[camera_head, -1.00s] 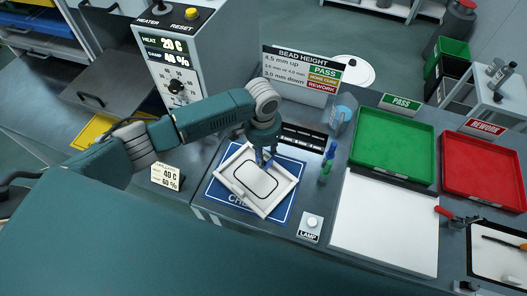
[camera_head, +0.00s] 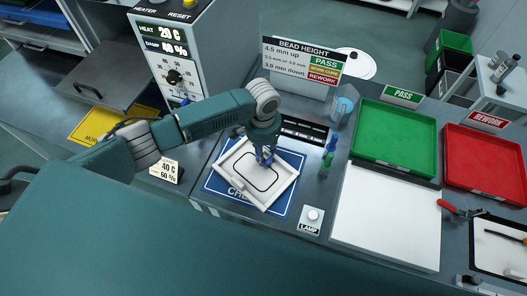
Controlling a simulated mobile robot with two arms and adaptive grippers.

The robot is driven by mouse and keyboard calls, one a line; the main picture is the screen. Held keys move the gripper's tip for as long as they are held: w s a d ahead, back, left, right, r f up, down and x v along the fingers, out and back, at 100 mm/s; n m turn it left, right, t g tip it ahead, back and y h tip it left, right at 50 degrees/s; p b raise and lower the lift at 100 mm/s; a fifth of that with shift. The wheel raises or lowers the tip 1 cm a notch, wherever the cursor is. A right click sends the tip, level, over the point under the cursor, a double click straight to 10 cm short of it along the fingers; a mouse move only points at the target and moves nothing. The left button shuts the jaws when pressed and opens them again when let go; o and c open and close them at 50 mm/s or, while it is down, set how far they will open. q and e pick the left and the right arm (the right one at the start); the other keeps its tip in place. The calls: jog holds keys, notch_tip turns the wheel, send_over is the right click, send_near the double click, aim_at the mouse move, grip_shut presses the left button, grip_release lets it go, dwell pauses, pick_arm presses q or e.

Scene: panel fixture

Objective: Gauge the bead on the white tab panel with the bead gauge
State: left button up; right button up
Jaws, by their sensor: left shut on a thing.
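The white tab panel (camera_head: 229,182) lies tilted in the picture on the blue check mat (camera_head: 284,206). A dark bead runs in a rounded loop on its face. My left gripper (camera_head: 265,158) is over the upper right part of this loop, pointing down. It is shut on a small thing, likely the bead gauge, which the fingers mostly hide. I cannot tell whether it touches the bead. My right gripper is not in view.
A dark slotted rack (camera_head: 306,130) lies behind the mat, with a blue and green bottle (camera_head: 329,153) beside it. A lamp button (camera_head: 312,215) is in front. The green PASS tray (camera_head: 394,143), red REWORK tray (camera_head: 485,165) and white board (camera_head: 387,215) are to the right.

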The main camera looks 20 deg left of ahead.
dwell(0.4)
pick_arm(q)
jog(key=shift+f, duration=0.4)
dwell(1.0)
jog(key=shift+s+f, duration=0.15)
dwell(1.0)
notch_tip(320, 180, up, 3)
jog(key=p, duration=0.3)
jog(key=shift+w+r+p, duration=0.2)
jog(key=shift+r+p, duration=0.35)
jog(key=shift+r, duration=2.05)
